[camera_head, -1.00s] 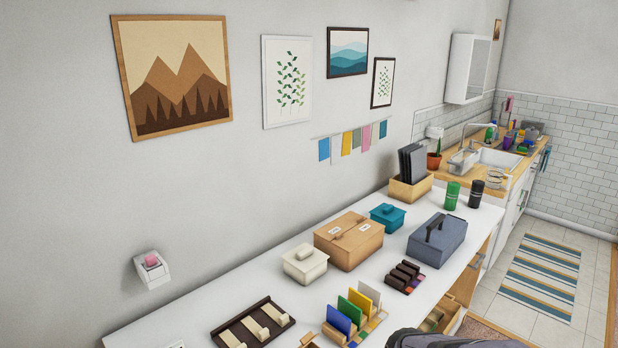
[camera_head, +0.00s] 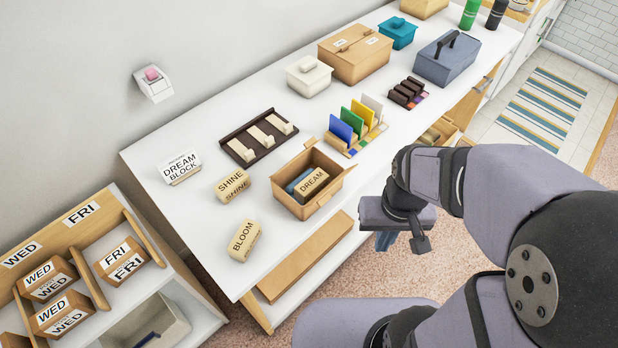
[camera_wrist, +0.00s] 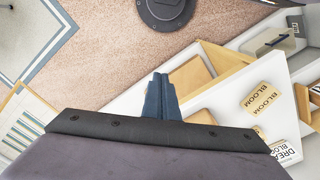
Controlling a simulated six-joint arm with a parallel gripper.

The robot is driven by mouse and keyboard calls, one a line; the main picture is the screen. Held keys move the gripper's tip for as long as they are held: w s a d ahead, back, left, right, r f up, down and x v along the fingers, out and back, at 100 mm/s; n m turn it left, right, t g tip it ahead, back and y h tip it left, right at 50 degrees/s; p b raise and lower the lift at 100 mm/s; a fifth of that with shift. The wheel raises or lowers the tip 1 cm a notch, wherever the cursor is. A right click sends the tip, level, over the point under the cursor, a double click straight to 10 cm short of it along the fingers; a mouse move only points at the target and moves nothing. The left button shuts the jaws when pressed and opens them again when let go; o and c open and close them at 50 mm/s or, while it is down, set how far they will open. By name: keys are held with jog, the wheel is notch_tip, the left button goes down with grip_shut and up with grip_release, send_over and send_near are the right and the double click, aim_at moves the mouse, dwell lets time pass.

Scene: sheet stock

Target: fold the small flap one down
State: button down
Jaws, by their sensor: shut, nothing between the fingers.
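An open tan cardboard box (camera_head: 289,205) stands near the front edge of the white table in the head view. Its top is open, with small flaps at the ends; one small flap (camera_head: 326,199) angles outward at the near right. A DREAM block (camera_head: 312,183) and a blue item (camera_head: 296,184) lie inside it. My gripper (camera_head: 385,241) is to the right of the box, apart from it, beyond the table's front edge. Its fingers are together and empty in the wrist view (camera_wrist: 160,98).
A SHINE block (camera_head: 232,185) and a BLOOM block (camera_head: 243,240) sit left of the box on the white table (camera_head: 200,220). A card rack (camera_head: 352,128) and a dark peg tray (camera_head: 259,137) stand behind it. A wooden board (camera_head: 305,258) juts out below the table's front.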

dwell(0.4)
jog(key=c, duration=1.8)
grip_release()
jog(key=shift+w, duration=0.2)
jog(key=shift+o, duration=0.3)
jog(key=w+a+m+t+y+b, duration=0.1)
jog(key=w+a+m+b, duration=0.1)
jog(key=w, duration=0.5)
jog(key=w+a+r+m+t+y+b, duration=0.1)
jog(key=w+a+m+y, duration=0.1)
jog(key=w, duration=0.6)
jog(key=a+m, duration=0.1)
jog(key=a, duration=0.1)
jog(key=shift+a+r+t+b, duration=0.3)
jog(key=shift+a+b, duration=0.05)
jog(key=m+t+y+b, duration=0.2)
jog(key=m, duration=0.2)
send_near(311, 142)
jog(key=shift+p+x, duration=1)
jog(key=shift+x, duration=2.55)
